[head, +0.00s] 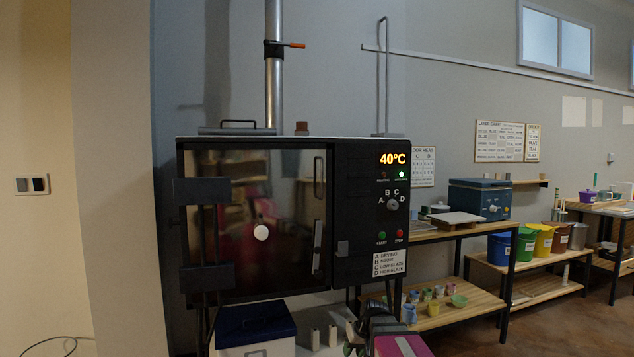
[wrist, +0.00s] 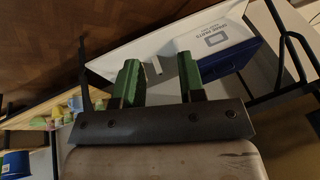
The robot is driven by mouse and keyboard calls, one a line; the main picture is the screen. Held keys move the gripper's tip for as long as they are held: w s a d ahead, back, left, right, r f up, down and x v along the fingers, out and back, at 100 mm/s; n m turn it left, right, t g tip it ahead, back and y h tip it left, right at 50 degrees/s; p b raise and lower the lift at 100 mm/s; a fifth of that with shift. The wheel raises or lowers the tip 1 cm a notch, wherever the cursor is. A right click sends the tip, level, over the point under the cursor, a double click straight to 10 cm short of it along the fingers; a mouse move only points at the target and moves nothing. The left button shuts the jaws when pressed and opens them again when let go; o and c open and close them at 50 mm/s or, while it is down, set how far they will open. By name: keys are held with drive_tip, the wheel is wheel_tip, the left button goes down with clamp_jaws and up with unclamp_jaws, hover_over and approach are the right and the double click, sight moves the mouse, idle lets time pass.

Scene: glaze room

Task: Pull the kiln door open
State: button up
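The kiln (head: 368,205) stands in the middle of the head view, with a lit 40°C display. Its dark, glossy kiln door (head: 255,215) looks shut, with hinge brackets on the left and a white round spot in the middle. An upright bar handle (head: 318,180) sits at the door's right edge, with a slanted lever (head: 317,246) below it. My gripper (head: 352,342) is low, below the kiln's front and away from the handle, partly hidden by my arm. In the wrist view my gripper (wrist: 158,70) has its two green fingers apart, with nothing held.
A blue-and-white box (head: 254,330) sits under the kiln; it also shows in the wrist view (wrist: 222,48). A wooden bench (head: 440,315) with small pots stands to the right. Colored buckets (head: 543,238) are farther right. A wall pillar (head: 110,180) is left of the kiln.

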drive_tip(key=w+a+r+n+t+y, duration=0.2)
drive_tip(key=w+r+y, duration=0.1)
drive_tip(key=w+r, duration=0.7)
wheel_tip(320, 180, up, 44)
drive_tip(key=n+t+y, duration=0.6)
drive_tip(key=t+y, duration=0.1)
hover_over(322, 195)
drive_tip(key=shift+w+r, duration=0.1)
drive_tip(key=shift+w, duration=0.2)
clamp_jaws()
